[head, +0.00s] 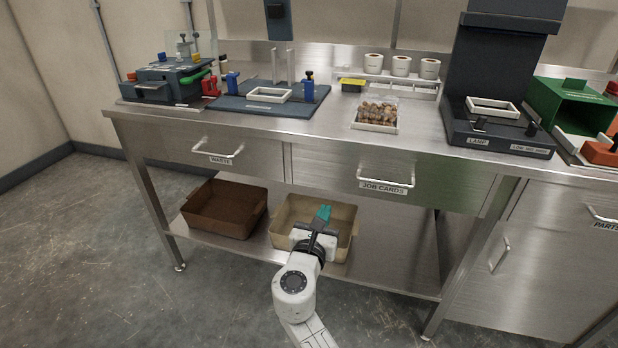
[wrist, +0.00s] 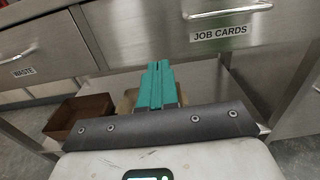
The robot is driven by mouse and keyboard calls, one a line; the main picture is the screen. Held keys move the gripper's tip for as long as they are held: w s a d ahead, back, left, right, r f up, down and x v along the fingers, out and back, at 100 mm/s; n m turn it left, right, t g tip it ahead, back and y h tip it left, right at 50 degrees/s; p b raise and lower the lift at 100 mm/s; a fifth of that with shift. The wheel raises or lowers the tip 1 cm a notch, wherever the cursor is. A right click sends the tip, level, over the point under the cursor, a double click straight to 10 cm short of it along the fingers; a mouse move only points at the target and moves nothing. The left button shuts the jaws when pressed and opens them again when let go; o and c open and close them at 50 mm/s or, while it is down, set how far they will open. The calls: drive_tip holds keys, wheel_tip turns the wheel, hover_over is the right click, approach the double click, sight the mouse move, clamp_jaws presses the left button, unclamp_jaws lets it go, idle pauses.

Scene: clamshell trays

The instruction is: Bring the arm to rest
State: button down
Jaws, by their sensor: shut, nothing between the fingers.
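My gripper (head: 323,213) has teal fingers and shows at the lower middle of the head view, in front of the lower shelf and below the drawers. Its fingers are shut together with nothing between them. In the wrist view the shut teal fingers (wrist: 157,85) point toward the bench front, below and left of the JOB CARDS label (wrist: 220,33). My arm reaches up from the bottom edge of the head view, and the gripper overlaps the tan bin (head: 345,222) in the picture. I cannot tell the exact gap between them.
A brown bin (head: 222,212) stands beside the tan one on the lower shelf (head: 400,262). Above are the WASTE drawer handle (head: 220,150) and JOB CARDS drawer handle (head: 385,180). A clear tray of brown pieces (head: 376,126) sits on the bench top. The floor at left is clear.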

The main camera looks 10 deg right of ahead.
drive_tip(key=s+d+f+m+g, duration=0.7)
drive_tip(key=s+d+f+m, duration=0.3)
drive_tip(key=s+d+m, duration=0.35)
drive_tip(key=s+d+f+m+g+y, duration=0.1)
drive_tip(key=s+f+m+g, duration=0.2)
drive_tip(key=s, duration=0.4)
drive_tip(key=s+f+m+g+y, duration=0.1)
drive_tip(key=s+f+m+y, duration=0.1)
drive_tip(key=s+m, duration=0.35)
drive_tip(key=s+d+f+m+g+y, duration=0.1)
drive_tip(key=s+f+m, duration=0.2)
drive_tip(key=s, duration=0.4)
drive_tip(key=s+a+m+g+y, duration=0.1)
drive_tip(key=s+a+m+y, duration=0.15)
drive_tip(key=s, duration=0.35)
drive_tip(key=s+a+m+g+y, duration=0.1)
drive_tip(key=s+a+m+y, duration=0.15)
drive_tip(key=s, duration=0.35)
wheel_tip(320, 180, up, 17)
drive_tip(key=p, duration=1.6)
drive_tip(key=shift+f+g+p, duration=0.2)
drive_tip(key=shift+g+p, duration=0.1)
drive_tip(key=shift+d+r, duration=0.1)
drive_tip(key=shift+d, duration=0.05)
